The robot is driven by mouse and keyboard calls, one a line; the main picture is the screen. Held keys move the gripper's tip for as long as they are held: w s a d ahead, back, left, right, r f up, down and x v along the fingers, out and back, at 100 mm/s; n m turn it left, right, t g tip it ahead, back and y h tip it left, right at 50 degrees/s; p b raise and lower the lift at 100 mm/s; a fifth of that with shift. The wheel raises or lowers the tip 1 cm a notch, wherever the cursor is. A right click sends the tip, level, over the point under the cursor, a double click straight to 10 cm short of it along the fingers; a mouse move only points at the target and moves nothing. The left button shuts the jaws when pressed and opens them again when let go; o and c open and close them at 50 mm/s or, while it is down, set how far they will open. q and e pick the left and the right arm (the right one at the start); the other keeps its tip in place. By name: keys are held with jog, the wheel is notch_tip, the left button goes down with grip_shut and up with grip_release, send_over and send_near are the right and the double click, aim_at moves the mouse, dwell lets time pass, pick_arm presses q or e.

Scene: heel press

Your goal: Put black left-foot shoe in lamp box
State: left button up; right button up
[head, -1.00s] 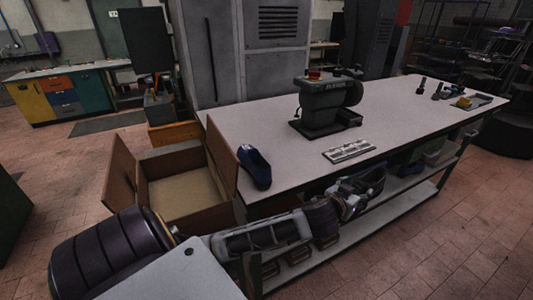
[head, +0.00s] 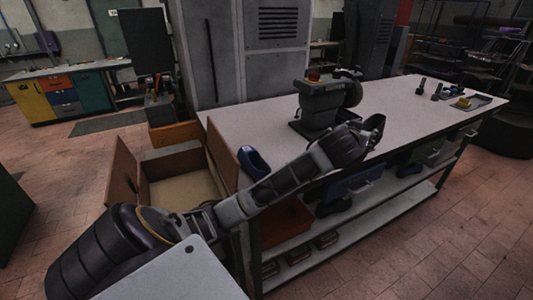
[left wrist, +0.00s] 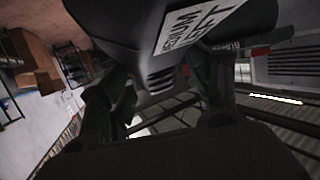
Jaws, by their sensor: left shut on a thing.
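My left gripper (head: 357,133) is above the front edge of the workbench (head: 235,122). It is shut on a black shoe (head: 375,127), which is small and dark in the head view. In the left wrist view a dark body with a white printed label (left wrist: 190,28) fills the top between the fingers; the print is only partly readable. An open cardboard box (head: 127,178) stands at the left end of the bench with its flaps up. Its visible inside looks empty. I see no lamp marking on it. My right gripper is not in view.
A dark blue shoe (head: 253,162) stands on the bench near the box. The heel press (head: 318,104) stands behind my left gripper. More shoes (head: 333,207) and bins lie on the shelf below. Small tools (head: 437,91) lie at the far right. The bench between press and tools is mostly clear.

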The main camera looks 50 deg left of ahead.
pick_arm(q)
jog(key=w+a+r+n+g+y+p, duration=0.1)
jog(key=a+r+n+y, duration=0.1)
jog(key=a+r+y, duration=0.3)
jog(key=w+a+r+n+g, duration=0.1)
jog(key=a+r+n, duration=0.2)
jog(key=a, duration=0.4)
jog(key=s+a+f+n+g+y, duration=0.2)
jog(key=a+f+n+g+y, duration=0.1)
jog(key=a+f, duration=0.4)
jog(key=shift+a+f+g+y, duration=0.3)
jog(key=shift+a+y, duration=0.1)
jog(key=shift+a, duration=0.3)
jog(key=s+a+f+n+g, duration=0.1)
jog(key=f, duration=0.1)
jog(key=s+a+f+n+g+y, duration=0.1)
jog(key=s, duration=0.1)
jog(key=s+a+f+n+g, duration=0.1)
jog(key=s+f, duration=0.1)
jog(key=shift+s+f+y, duration=0.15)
jog(key=shift+f+y, duration=0.15)
jog(key=shift+y, duration=0.1)
jog(key=shift+s, duration=0.15)
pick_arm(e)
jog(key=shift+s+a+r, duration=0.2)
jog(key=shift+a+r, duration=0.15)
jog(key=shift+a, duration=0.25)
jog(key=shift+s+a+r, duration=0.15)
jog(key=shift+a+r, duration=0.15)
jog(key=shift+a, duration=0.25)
